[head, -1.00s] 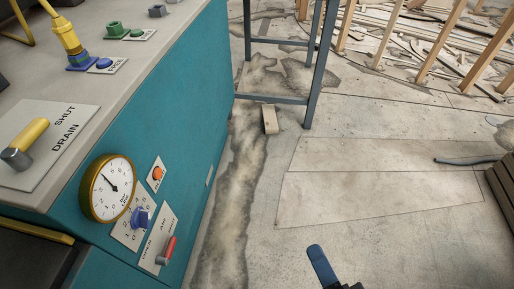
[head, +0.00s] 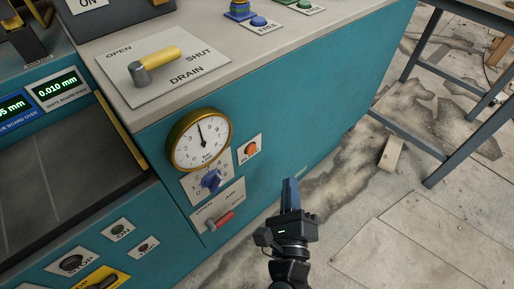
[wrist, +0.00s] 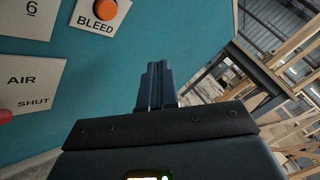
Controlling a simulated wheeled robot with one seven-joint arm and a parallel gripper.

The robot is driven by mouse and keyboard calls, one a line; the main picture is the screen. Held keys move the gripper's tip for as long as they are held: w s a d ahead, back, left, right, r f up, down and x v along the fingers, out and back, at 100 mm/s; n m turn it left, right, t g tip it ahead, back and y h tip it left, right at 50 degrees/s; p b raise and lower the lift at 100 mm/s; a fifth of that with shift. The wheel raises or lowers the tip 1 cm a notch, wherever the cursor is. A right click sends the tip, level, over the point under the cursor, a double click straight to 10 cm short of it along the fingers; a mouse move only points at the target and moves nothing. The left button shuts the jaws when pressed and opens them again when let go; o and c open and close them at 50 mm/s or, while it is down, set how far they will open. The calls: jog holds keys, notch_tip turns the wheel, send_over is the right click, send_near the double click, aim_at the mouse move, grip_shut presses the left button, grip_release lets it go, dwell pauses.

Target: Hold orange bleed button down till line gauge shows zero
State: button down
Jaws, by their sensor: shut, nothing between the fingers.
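The orange bleed button (head: 251,148) sits on a small white plate on the teal front panel, right of the round gauge. In the wrist view the orange button (wrist: 105,9) is at the top, above the word BLEED. The brass-rimmed line gauge (head: 201,140) has a white face, and its needle points nearly straight up, off the low end of the scale. My gripper (head: 290,192) is shut and empty, below and right of the button and apart from it. Its blue fingers (wrist: 157,86) point up toward the panel in the wrist view.
A blue knob (head: 211,179) and a red-handled air lever (head: 225,219) are below the gauge. A yellow drain lever (head: 157,58) is on the top surface. A metal-legged table (head: 440,160) stands at right. Open floor lies right of the cabinet.

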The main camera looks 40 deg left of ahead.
aim_at(252, 150)
jog(key=a+p, duration=0.1)
jog(key=a, duration=0.7)
jog(key=shift+w+a, duration=0.35)
dwell(2.1)
jog(key=shift+a, duration=0.4)
jog(key=shift+a, duration=0.5)
dwell(1.8)
jog(key=shift+d, duration=0.9)
